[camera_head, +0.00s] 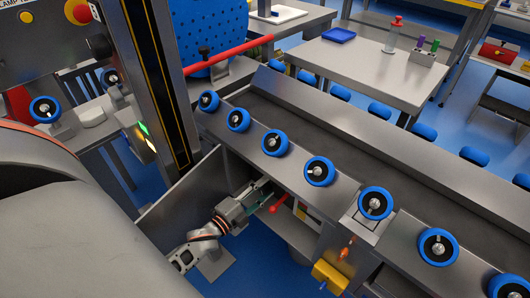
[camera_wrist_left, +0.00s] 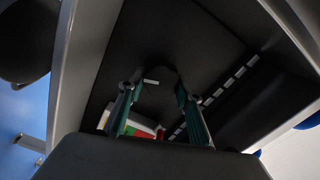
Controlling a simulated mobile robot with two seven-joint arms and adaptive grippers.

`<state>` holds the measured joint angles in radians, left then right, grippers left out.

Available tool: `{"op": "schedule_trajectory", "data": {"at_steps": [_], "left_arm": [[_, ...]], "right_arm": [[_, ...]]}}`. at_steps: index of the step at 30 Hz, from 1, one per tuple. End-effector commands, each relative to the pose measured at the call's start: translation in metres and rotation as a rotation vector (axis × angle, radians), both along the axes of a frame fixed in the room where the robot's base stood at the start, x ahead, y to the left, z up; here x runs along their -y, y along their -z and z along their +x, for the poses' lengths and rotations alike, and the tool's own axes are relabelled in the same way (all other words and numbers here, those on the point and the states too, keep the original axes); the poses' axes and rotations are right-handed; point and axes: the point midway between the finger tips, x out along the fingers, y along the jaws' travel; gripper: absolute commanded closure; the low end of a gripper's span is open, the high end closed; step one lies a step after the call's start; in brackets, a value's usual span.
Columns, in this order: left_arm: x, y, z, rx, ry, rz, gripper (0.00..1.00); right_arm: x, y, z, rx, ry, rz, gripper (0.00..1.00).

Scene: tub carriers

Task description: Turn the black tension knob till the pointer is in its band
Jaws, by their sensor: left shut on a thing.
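My left gripper (camera_head: 262,192) reaches in under the near edge of the conveyor. In the left wrist view its two green-lined fingers (camera_wrist_left: 155,88) stand on either side of the black tension knob (camera_wrist_left: 161,75), a dark round shape with a short white mark. They are shut on it. The knob is hidden in the head view. A scale plate (camera_wrist_left: 143,124) with red, yellow and green bands is partly covered by the left finger. It shows small in the head view (camera_head: 301,209). I cannot make out the pointer. My right gripper is not in view.
The conveyor (camera_head: 400,158) carries blue-ringed rollers (camera_head: 319,171) along its near edge. A red handle (camera_head: 278,204) is close right of my left gripper. A yellow box (camera_head: 330,275) hangs lower right. A row of white dashes (camera_wrist_left: 222,86) runs beside the knob.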

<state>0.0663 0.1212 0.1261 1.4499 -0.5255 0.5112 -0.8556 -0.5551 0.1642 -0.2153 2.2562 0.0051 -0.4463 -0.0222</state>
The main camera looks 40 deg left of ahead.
Motion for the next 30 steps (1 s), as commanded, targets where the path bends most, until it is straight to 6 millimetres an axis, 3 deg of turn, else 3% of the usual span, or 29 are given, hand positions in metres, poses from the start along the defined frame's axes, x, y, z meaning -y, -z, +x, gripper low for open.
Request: {"op": "schedule_trajectory", "data": {"at_steps": [12, 28, 29, 30], "left_arm": [[0.0003, 0.0031, -0.0008, 0.011, 0.0, 0.18, 0.87], [0.0002, 0.0019, -0.0003, 0.014, -0.001, 0.2, 0.87], [0.0002, 0.0018, -0.0003, 0.014, -0.001, 0.2, 0.61], [0.0002, 0.0019, -0.0003, 0.014, -0.001, 0.2, 0.5]], "right_arm": [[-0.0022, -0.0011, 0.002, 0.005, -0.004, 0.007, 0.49], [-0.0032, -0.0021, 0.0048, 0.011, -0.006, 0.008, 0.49], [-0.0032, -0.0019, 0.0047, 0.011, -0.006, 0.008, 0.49], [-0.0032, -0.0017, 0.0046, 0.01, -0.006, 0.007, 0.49]]}}
